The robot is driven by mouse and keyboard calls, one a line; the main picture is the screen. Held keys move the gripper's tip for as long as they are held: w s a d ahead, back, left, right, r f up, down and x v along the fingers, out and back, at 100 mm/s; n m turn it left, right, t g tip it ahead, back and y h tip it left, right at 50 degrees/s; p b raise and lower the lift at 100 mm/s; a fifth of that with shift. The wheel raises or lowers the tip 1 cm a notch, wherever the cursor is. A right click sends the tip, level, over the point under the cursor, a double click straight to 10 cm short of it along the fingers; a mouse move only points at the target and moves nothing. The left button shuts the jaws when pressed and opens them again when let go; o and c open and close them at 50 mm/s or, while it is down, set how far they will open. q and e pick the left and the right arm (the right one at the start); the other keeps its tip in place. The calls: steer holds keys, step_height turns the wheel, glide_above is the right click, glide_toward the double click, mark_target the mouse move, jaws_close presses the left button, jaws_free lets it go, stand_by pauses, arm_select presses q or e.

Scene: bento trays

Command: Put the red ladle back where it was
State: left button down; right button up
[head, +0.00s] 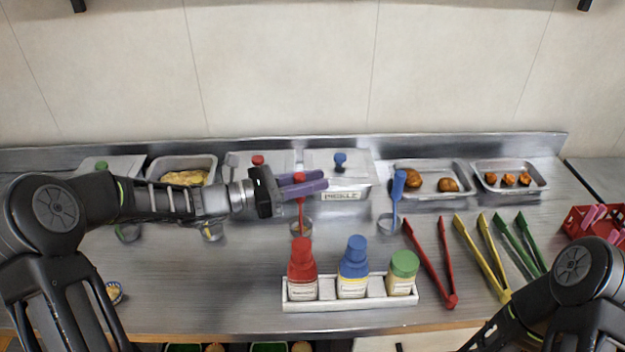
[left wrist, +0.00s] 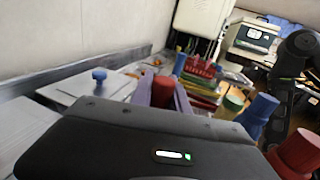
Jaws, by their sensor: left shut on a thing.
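My left gripper (head: 308,184) has purple fingers and is shut on the handle of the red ladle (head: 301,212). The ladle hangs upright with its metal cup below the fingers, in front of the lidded containers; I cannot tell whether the cup touches the counter. In the left wrist view the red handle top (left wrist: 163,88) sits between the purple fingers. A blue ladle (head: 398,188) stands to the right, its metal cup by the counter. A lidded container with a red knob (head: 258,160) is behind my left gripper, partly hidden. My right gripper is out of view.
A white rack (head: 350,305) holds red, blue and green-capped bottles in front. A pickle container with a blue knob (head: 340,160) is behind the ladle. Red tongs (head: 432,265), yellow tongs (head: 482,258) and green tongs (head: 522,245) lie right. Food trays (head: 432,194) line the back.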

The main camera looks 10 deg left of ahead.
arm_select(q)
steer(key=shift+f, duration=0.2)
steer(key=c, duration=1.3)
jaws_free()
steer(key=shift+r, duration=0.1)
steer(key=v, duration=0.7)
steer(key=shift+s+a+r+b, duration=0.15)
steer(key=shift+a+r+b, duration=0.05)
steer(key=shift+b, duration=0.2)
